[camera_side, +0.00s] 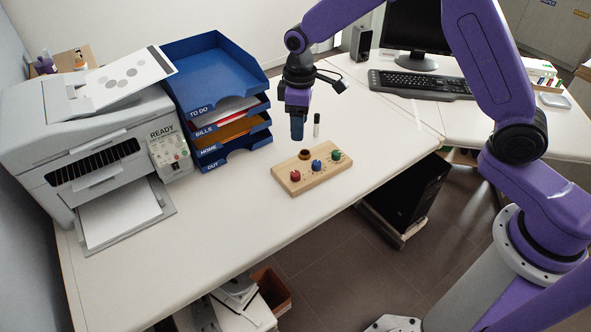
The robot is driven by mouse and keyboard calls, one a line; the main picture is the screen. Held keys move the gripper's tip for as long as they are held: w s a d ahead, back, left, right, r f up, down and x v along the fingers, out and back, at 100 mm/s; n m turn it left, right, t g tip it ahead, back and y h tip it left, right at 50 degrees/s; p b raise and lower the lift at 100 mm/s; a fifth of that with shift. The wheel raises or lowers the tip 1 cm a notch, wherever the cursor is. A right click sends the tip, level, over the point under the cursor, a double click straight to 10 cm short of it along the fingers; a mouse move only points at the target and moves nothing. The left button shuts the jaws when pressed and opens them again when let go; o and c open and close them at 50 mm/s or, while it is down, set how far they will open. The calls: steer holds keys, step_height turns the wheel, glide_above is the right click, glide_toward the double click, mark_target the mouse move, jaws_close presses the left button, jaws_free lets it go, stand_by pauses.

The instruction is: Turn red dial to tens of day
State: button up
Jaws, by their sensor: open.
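The red dial (295,176) sits at the front left of a light wooden board (325,178) on the white desk. A blue dial (316,165) and a green dial (336,155) stand in a row to its right on the same board. A dark brown round piece (305,154) sits at the board's back edge. My gripper (297,137) points down, open and empty, above and behind the board, apart from the red dial. The markings around the dials are too small to read. No day or date is legible.
Blue stacked trays (222,90) labelled TO DO, BILLS, HOME and OUT stand left of my gripper. A printer (95,130) stands farther left. The desk (230,215) in front is clear.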

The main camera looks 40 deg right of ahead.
step_height(320, 180, down, 2)
steer(key=w+d, duration=0.1)
steer(key=w, duration=0.2)
glide_toward(295, 174)
step_height(295, 174, down, 9)
steer(key=shift+d+r, duration=0.1)
steer(key=shift+r, duration=0.05)
stand_by(0.3)
jaws_close()
